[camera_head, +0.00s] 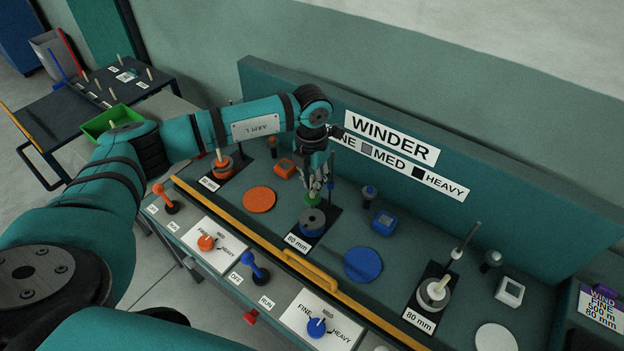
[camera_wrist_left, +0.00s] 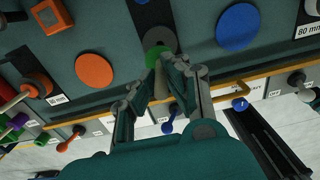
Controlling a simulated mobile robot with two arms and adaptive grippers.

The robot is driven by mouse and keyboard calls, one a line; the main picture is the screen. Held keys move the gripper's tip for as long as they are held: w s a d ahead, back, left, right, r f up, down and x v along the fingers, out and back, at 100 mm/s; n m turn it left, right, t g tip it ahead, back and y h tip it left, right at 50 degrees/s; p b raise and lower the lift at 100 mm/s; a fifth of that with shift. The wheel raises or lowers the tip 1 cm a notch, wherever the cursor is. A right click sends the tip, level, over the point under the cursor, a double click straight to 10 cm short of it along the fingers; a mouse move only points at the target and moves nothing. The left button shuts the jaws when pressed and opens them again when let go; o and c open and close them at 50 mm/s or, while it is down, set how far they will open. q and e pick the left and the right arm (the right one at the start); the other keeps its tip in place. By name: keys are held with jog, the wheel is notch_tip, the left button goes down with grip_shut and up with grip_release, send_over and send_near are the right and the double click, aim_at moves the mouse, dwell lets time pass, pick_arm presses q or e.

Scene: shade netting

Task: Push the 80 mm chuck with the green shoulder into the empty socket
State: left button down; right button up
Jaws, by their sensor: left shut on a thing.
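The chuck with the green shoulder (camera_head: 313,199) is in my left gripper (camera_head: 314,186), which points down and is shut on it. In the left wrist view, the green shoulder (camera_wrist_left: 157,52) shows just beyond the fingertips (camera_wrist_left: 160,68). My right gripper is not in view.
An orange-collared station (camera_head: 222,166) stands left and a filled white station (camera_head: 434,293) stands right. An orange disc (camera_head: 259,199) and a blue disc (camera_head: 362,265) flank the middle. A yellow rail (camera_head: 310,275) runs along the front, with levers below. The WINDER panel (camera_head: 391,137) rises behind.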

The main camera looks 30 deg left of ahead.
aim_at(312, 207)
pick_arm(q)
jog(key=shift+f+b, duration=1.4)
jog(key=shift+f, duration=0.3)
jog(key=shift+f+b, duration=0.3)
jog(key=shift+f+b, duration=0.3)
jog(key=shift+b, duration=0.05)
jog(key=shift+f+b, duration=0.55)
jog(key=shift+b, duration=0.05)
jog(key=shift+f, duration=0.1)
dwell(0.4)
jog(key=shift+f+b, duration=0.7)
jog(key=shift+f, duration=0.05)
jog(key=shift+s+f+b, duration=0.1)
jog(key=shift+f+b, duration=0.2)
jog(key=shift+f, duration=0.1)
